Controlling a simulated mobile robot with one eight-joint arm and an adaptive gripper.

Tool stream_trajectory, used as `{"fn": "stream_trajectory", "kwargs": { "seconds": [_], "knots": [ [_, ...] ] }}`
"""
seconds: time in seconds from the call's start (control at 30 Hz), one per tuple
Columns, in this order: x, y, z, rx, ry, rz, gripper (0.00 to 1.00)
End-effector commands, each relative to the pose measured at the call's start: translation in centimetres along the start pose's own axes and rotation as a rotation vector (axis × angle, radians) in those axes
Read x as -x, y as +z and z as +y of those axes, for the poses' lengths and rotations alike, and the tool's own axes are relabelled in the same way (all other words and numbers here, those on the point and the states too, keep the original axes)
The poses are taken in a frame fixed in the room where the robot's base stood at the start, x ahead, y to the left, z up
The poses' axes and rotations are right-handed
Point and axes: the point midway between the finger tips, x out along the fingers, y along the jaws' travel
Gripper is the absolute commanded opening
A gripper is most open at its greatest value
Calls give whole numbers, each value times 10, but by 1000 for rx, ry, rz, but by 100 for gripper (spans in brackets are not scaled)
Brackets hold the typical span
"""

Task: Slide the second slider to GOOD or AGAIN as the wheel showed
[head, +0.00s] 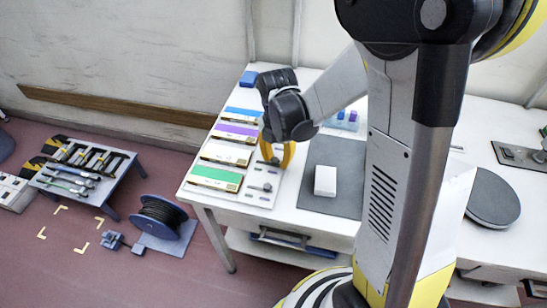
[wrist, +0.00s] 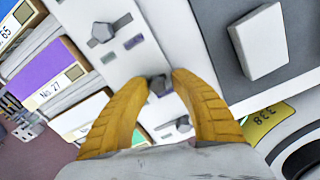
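A white slider panel (head: 255,198) lies on the table with several dark slider knobs and small grey and purplish label marks. The middle knob (wrist: 159,86) sits between the tips of my gripper's yellow fingers (wrist: 162,78). Both tips appear to touch it, so my gripper looks shut on it. Another knob (wrist: 103,32) is at upper left in the wrist view, and a third knob (wrist: 183,124) shows between the fingers, lower down. In the head view my gripper (head: 277,160) stands over the panel, and the near knob (head: 267,187) is clear of it. The label words are too small to read.
Coloured boxes stand left of the panel, among them a purple one (head: 237,132) and a green one (head: 215,178). A white block (head: 325,181) lies on a dark mat (head: 319,207) to the right. A round grey disc (head: 492,198) is farther right.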

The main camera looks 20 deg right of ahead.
Motion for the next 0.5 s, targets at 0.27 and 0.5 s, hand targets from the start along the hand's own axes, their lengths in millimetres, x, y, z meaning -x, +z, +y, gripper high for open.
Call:
{"fn": "stream_trajectory", "kwargs": {
  "seconds": [0.27,0.5],
  "knots": [
    [0,0,1,0,2,1,43],
    [18,0,1,0,3,1,43]
  ]
}}
